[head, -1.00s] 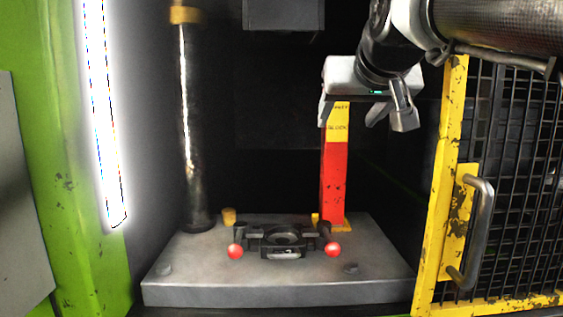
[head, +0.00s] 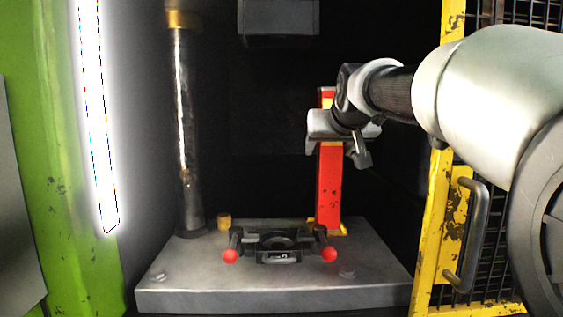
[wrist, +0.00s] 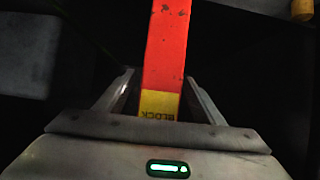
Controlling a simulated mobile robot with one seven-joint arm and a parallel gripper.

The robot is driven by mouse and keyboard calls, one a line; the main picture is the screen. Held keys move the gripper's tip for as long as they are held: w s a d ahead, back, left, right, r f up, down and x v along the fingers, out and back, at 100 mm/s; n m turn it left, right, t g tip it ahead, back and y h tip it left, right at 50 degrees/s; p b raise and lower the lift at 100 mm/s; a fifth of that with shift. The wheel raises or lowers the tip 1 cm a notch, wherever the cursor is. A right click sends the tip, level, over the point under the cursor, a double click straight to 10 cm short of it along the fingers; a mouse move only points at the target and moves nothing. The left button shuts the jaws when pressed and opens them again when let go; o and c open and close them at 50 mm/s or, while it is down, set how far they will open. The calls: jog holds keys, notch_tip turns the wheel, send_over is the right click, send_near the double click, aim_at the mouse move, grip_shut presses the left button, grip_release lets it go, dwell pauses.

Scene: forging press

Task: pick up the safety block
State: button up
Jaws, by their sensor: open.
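The safety block (head: 329,185) is a tall red post with a yellow band and a yellow foot. It stands upright at the back right of the grey press bed. In the wrist view the block (wrist: 166,55) runs between my two fingers, with its yellow band marked "BLOCK" close to the palm. My gripper (head: 338,155) is open at the upper part of the block, one finger on each side. In the wrist view dark gaps show between the fingers (wrist: 160,92) and the block. My wrist hides part of the block's upper end in the head view.
A black die holder with red-knobbed handles (head: 279,245) sits on the press bed (head: 270,297) in front of the block. A dark column (head: 187,130) stands at left, beside a small brass piece (head: 224,221). The yellow mesh door (head: 430,230) stands at right, near my arm.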

grip_shut()
jog(key=shift+r, duration=0.2)
dwell(0.3)
jog(key=shift+r, duration=0.15)
